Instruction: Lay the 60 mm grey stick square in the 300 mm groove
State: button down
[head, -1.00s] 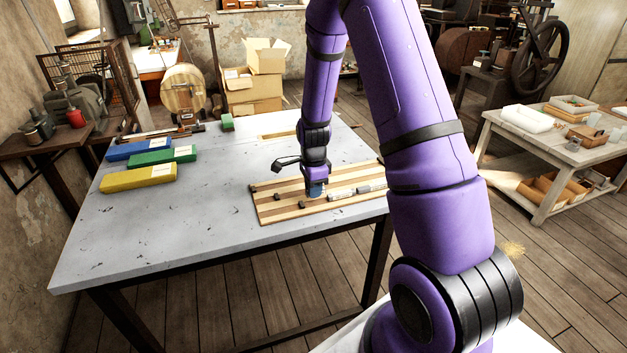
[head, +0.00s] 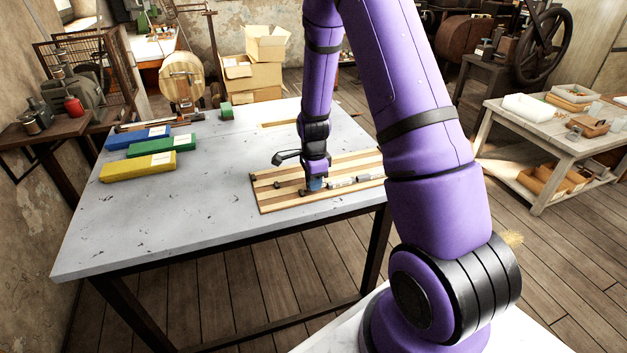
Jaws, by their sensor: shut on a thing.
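The striped wooden board (head: 268,204) lies on the grey table, with long light and dark strips that look like grooves. My gripper (head: 314,187) points down, low over the middle of the board. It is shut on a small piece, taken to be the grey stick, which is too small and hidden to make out. I cannot tell if that piece touches the board. A small dark piece (head: 302,192) lies just left of the fingertips. Light grey cylindrical pieces (head: 341,182) lie in a row to the right. Which strip is the 300 mm groove cannot be told.
Blue (head: 138,138), green (head: 162,147) and yellow (head: 137,166) boxes lie at the table's left. The table's front left is clear. My upper arm hides the board's right end.

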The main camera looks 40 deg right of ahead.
jog(key=shift+f, duration=0.65)
dwell(0.3)
jog(key=c, duration=0.6)
grip_release()
jog(key=shift+r, duration=3.5)
